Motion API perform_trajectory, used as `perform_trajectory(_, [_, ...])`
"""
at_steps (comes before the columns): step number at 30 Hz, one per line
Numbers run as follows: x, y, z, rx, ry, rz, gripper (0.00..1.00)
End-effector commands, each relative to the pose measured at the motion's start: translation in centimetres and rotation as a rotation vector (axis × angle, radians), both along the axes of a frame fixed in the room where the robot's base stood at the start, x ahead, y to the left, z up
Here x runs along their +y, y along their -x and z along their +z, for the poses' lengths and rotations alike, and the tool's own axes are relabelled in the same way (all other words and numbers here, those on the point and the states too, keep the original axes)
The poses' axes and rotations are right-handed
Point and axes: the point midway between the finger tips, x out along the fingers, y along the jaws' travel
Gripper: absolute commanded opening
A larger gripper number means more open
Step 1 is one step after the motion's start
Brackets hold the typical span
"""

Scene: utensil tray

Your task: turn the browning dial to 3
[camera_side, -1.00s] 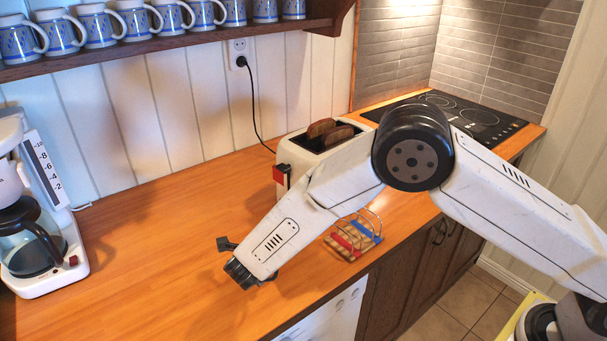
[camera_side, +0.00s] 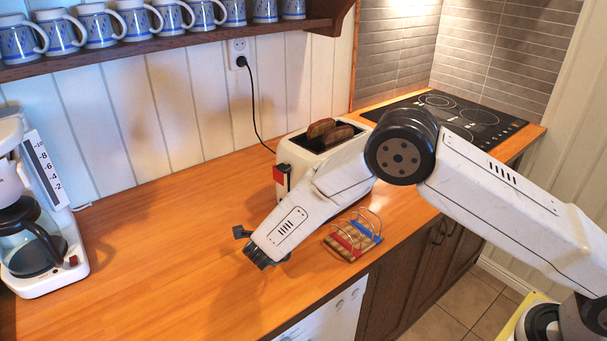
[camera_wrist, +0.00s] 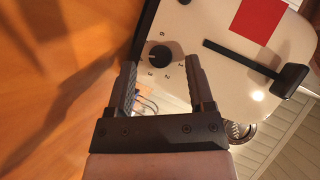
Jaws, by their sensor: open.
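The white toaster (camera_side: 290,151) stands on the counter against the wall, with two brown slices in its slots. Its end panel (camera_wrist: 213,72) fills the upper right of the wrist view, with a red patch, a black lever and the dark round browning dial (camera_wrist: 159,56). Small numerals ring the dial; its exact setting is too small to read. My gripper (camera_wrist: 157,68) is open and empty, its fingers apart on either side of the dial in the picture, not touching it. In the side view my gripper (camera_side: 258,249) is above the counter, in front of the toaster; the dial cannot be made out there.
A toast rack (camera_side: 353,238) with red and blue parts stands on the counter right of my gripper. A coffee maker (camera_side: 42,247) is at far left. Mugs line a shelf (camera_side: 170,31) above. A hob (camera_side: 460,118) is behind right. The counter's middle (camera_side: 150,255) is clear.

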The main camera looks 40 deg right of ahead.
Motion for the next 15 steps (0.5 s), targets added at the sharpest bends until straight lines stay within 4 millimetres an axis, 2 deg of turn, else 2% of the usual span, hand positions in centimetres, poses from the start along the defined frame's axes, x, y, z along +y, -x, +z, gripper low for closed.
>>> perform_trajectory(12, [-0.68,-0.48,-0.33,0.0,0.0,0.001,0.68])
perform_trajectory(13, [-0.68,-0.48,-0.33,0.0,0.0,0.001,0.65])
perform_trajectory(15, [-0.67,-0.47,-0.33,0.0,0.0,0.001,0.43])
